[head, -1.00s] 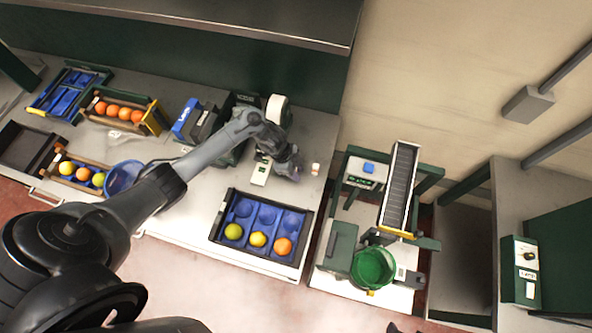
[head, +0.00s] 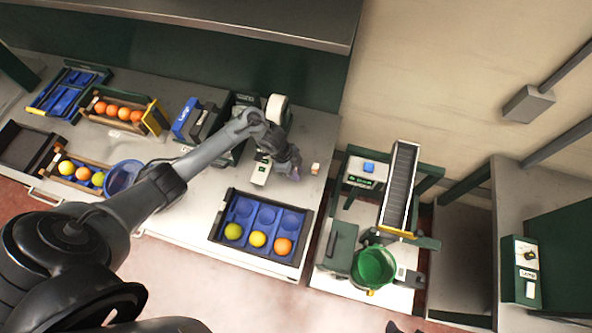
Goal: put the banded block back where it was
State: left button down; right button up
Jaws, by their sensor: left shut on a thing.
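My left gripper (head: 293,173) is over the middle table, behind the blue-celled tray, with its fingers pointing down. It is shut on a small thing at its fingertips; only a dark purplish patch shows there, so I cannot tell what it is. A small pale block with an orange-tan part (head: 315,168) stands on the table just right of the gripper and looks apart from it. It is too small to tell its bands for certain. My right gripper is not in view.
The blue-celled tray (head: 216,226) holds three fruits in its front row. A white device (head: 260,172) stands left of the gripper, and a white roll (head: 276,107) behind it. A green bucket (head: 373,267) and a conveyor (head: 401,185) are to the right. Bare tabletop lies around the pale block.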

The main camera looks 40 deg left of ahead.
pick_arm(q)
jog(key=shift+f+b, duration=0.3)
jog(key=shift+f, duration=0.15)
dwell(0.3)
jog(key=shift+c, duration=1.9)
grip_release()
jog(key=shift+r+p, duration=0.6)
jog(key=shift+p, duration=0.05)
notch_tip(320, 180, up, 6)
jog(key=p, duration=0.6)
jog(key=shift+r, duration=0.15)
jog(key=shift+r+p, duration=0.25)
jog(key=shift+p, duration=0.3)
